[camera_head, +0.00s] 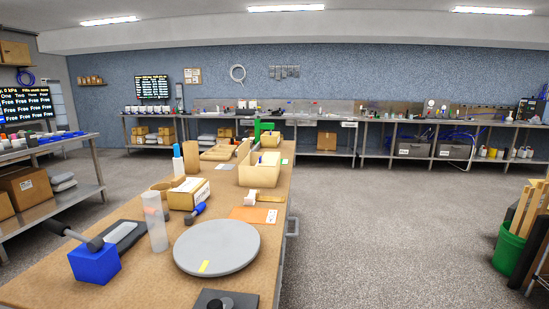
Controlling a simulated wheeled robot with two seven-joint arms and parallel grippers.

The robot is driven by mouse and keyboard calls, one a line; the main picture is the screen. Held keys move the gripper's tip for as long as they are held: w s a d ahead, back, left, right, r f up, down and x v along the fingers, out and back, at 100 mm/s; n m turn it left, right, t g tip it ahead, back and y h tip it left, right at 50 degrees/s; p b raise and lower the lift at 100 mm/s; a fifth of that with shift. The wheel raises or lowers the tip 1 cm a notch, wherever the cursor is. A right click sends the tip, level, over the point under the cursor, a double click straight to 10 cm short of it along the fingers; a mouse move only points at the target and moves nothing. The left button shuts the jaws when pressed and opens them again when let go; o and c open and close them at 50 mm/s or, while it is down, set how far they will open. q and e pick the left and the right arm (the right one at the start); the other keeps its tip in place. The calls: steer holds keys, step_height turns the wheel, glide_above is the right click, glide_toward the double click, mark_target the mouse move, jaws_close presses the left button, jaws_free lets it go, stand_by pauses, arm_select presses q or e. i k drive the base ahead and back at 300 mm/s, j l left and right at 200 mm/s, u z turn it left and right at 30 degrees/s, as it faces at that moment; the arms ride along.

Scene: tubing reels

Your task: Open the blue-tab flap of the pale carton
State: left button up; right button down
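A pale tan carton (258,176) stands toward the far part of the long workbench, with upright panels at its top. A small blue spot shows near its top, too small to tell whether it is a tab on a flap. A smaller brown carton (182,199) with a white label stands nearer, left of the middle of the bench. I cannot tell from here which flap bears a blue tab. Neither of my grippers is in view.
The bench (130,289) also holds a grey round disc (217,248), a blue block (94,264) with a dark handle, a clear cylinder (155,225) and an orange sheet (248,214). The floor (390,230) to the right is open. A green bin (508,250) stands far right.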

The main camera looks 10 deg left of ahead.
mark_target(269, 159)
steer(key=i+l, duration=0.15)
steer(key=l, duration=0.15)
steer(key=i+l+u, duration=0.15)
steer(key=l, duration=0.2)
steer(key=i+l, duration=0.2)
steer(key=l, duration=0.15)
steer(key=i+l+u, duration=0.15)
steer(key=l, duration=0.15)
steer(key=i+l, duration=0.15)
steer(key=l, duration=0.25)
steer(key=j+u, duration=0.05)
